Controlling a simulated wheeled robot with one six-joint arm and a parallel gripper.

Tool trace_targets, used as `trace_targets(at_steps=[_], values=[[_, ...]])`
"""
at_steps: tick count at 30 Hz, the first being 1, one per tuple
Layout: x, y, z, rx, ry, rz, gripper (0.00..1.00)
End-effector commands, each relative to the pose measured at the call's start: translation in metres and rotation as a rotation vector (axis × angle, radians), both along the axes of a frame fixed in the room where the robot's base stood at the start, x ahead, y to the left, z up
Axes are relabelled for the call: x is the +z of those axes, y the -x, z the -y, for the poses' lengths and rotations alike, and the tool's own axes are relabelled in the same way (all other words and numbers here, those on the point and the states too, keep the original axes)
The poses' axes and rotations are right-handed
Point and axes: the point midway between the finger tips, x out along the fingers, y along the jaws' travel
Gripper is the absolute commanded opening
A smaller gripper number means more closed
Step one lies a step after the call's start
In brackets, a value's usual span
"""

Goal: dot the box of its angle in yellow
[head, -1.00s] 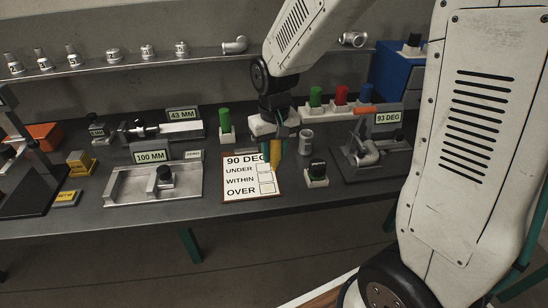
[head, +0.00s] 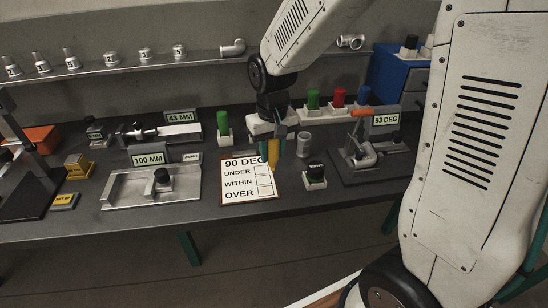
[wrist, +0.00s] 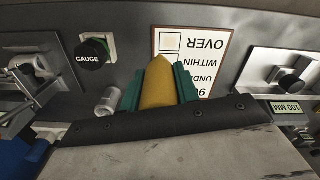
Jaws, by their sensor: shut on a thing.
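My gripper (head: 271,150) is shut on a yellow marker (wrist: 158,86), which points down at the card (head: 234,203). The card lies on the bench, headed 90 DEG, with rows UNDER, WITHIN and OVER and a box beside each. In the wrist view the marker's tip is near the boxes, just below the OVER box (wrist: 172,42); I cannot tell whether it touches. The marker and fingers hide part of the heading and upper boxes. The angle gauge's display (head: 386,120) reads 93 DEG, with an elbow casting (head: 367,157) in the fixture.
Green (head: 223,123), red (head: 339,97) and blue (head: 364,94) markers stand in holders behind. A grey cylinder (head: 304,145) and black GAUGE-labelled knob (head: 315,172) stand right of the card. The 100 MM fixture (head: 125,194) lies left. Numbered castings line the shelf.

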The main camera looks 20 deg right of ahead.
Motion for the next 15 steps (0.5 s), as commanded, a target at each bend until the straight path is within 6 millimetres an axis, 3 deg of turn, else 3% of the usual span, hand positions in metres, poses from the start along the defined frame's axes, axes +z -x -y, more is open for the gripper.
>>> trace_targets(at_steps=[3, 15], values=[[-0.001, -0.004, -0.010, 0.016, 0.000, -0.001, 0.05], [-0.026, -0.003, -0.009, 0.013, 0.000, -0.003, 0.05]])
